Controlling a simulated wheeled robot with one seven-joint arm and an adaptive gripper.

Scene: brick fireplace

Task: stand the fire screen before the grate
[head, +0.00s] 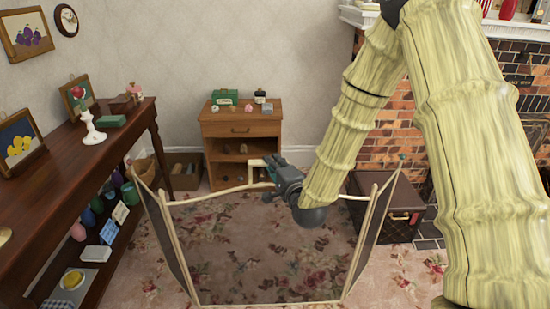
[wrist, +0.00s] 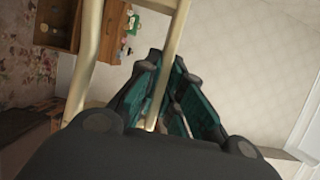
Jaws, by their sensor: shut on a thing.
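The fire screen (head: 268,252) has three dark see-through mesh panels in a cream frame, its two side panels angled out from the middle one. It looks upright in the head view. My gripper (head: 270,170) is at the middle of its top edge, shut on the raised cream handle. In the wrist view the teal-padded fingers (wrist: 165,95) close around the handle bar (wrist: 174,50), beside the top rail (wrist: 88,60). The brick fireplace (head: 388,135) is at the right. Its opening and grate are mostly hidden behind my arm.
A dark trunk (head: 388,208) stands right behind the screen's right panel. A wooden cabinet (head: 240,128) is against the back wall. A long dark console table (head: 60,165) with ornaments lines the left. Floral carpet (head: 415,275) is open at the lower right.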

